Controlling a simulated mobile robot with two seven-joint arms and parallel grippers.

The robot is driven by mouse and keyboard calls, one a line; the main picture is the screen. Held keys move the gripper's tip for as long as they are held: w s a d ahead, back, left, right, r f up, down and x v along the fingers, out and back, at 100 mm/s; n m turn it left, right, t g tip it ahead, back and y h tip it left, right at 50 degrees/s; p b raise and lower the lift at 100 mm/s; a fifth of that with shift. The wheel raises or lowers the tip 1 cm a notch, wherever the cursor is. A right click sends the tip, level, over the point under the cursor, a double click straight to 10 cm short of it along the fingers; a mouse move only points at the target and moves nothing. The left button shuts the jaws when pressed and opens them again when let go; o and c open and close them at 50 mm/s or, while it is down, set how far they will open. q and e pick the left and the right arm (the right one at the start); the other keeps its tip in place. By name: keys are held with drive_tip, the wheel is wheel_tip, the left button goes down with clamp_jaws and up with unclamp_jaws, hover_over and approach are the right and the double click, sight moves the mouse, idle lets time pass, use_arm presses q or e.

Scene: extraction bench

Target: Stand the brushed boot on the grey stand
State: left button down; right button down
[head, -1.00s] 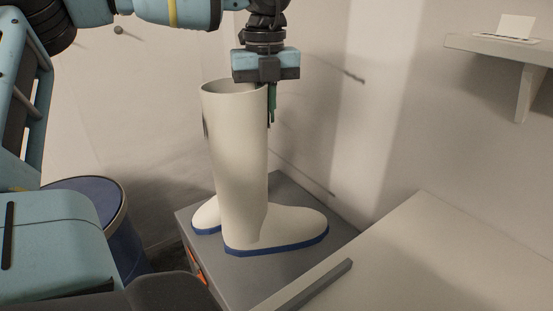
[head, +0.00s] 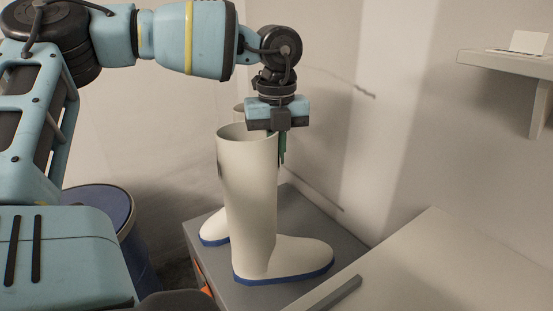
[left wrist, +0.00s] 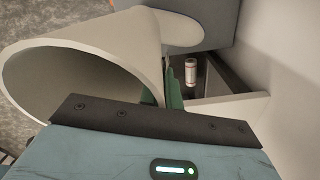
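A tall off-white boot (head: 247,200) with a blue sole is upright over the grey stand (head: 300,215), toe to the right. It hangs low there or rests on it; I cannot tell which. My left gripper (head: 281,150) is shut on the right side of its top rim, with a green finger outside the shaft. The left wrist view shows the boot's wide opening (left wrist: 85,65) and the green fingers (left wrist: 174,90) at its wall. A second, similar boot (head: 214,226) stands behind on the stand, mostly hidden. My right gripper is not in view.
A blue drum (head: 133,245) stands left of the stand. A pale bench (head: 440,265) with a raised edge is at the right. A wall shelf (head: 505,62) holds a white card. The left wrist view shows a small white bottle (left wrist: 191,72) in a dark recess.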

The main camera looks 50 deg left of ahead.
use_arm(q)
wheel_tip(320, 180, down, 4)
drive_tip(key=shift+r, duration=0.25)
drive_tip(key=shift+f, duration=0.25)
drive_tip(key=c, duration=1.6)
unclamp_jaws()
